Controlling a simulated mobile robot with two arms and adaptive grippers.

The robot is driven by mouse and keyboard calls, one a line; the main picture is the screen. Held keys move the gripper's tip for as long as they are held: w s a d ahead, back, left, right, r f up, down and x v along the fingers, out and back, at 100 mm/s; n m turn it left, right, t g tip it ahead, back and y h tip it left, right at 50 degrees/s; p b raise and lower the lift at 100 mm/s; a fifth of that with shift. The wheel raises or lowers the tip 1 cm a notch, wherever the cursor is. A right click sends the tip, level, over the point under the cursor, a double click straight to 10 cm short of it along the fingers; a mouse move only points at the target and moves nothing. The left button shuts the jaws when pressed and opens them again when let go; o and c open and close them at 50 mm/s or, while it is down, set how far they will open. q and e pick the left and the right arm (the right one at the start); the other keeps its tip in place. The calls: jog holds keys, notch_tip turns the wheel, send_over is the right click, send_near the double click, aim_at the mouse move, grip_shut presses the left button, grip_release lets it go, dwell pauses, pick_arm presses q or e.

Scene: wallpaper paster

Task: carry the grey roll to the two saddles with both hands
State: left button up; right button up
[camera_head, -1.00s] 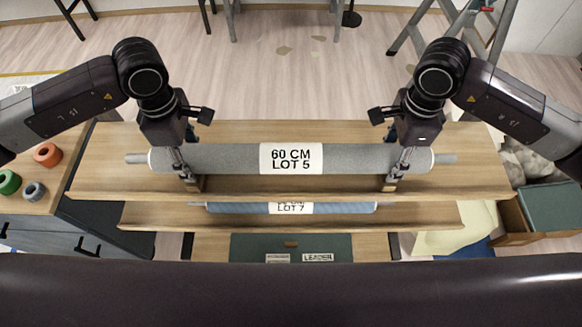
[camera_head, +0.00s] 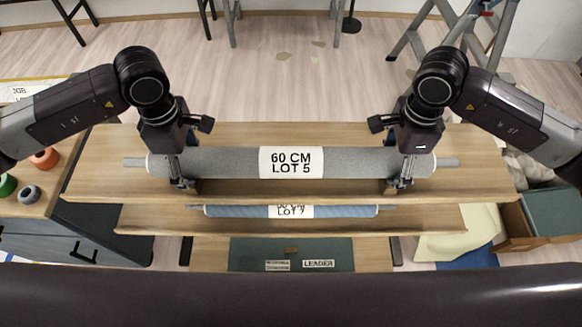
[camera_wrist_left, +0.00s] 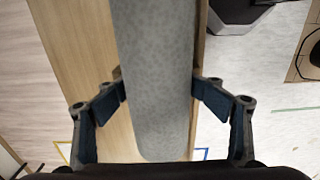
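The grey roll (camera_head: 225,162), with a white "60 CM LOT 5" label and a thin rod end at each side, lies level along the top wooden shelf (camera_head: 300,188). My left gripper (camera_head: 180,182) straddles it near its left end. My right gripper (camera_head: 402,183) straddles it near its right end. In the left wrist view the roll (camera_wrist_left: 155,85) runs between the blue-padded fingers (camera_wrist_left: 161,98), which are spread wide with a pad close to each side; firm contact is not clear. The right fingers are small and partly hidden. I cannot make out the two saddles.
A blue "LOT 7" roll (camera_head: 240,211) lies on the shelf below. A green mat (camera_head: 250,257) is under that. Coloured spools (camera_head: 45,158) stand on the left cabinet. A stepladder (camera_head: 470,40) stands at back right. The floor (camera_head: 290,80) behind the shelf is mostly clear.

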pick_arm(q)
jog(key=shift+w+r, duration=0.1)
pick_arm(e)
jog(key=shift+w, duration=0.1)
pick_arm(q)
jog(key=shift+w+r, duration=0.1)
jog(key=shift+r, duration=0.45)
notch_tip(320, 180, up, 6)
jog(key=shift+r, duration=0.4)
pick_arm(e)
jog(key=shift+w+r, duration=0.15)
jog(key=shift+r, duration=0.4)
notch_tip(320, 180, up, 7)
pick_arm(q)
jog(key=shift+s+f, duration=0.1)
jog(key=shift+s, duration=0.15)
pick_arm(e)
jog(key=shift+s+f, duration=0.1)
jog(key=shift+s, duration=0.1)
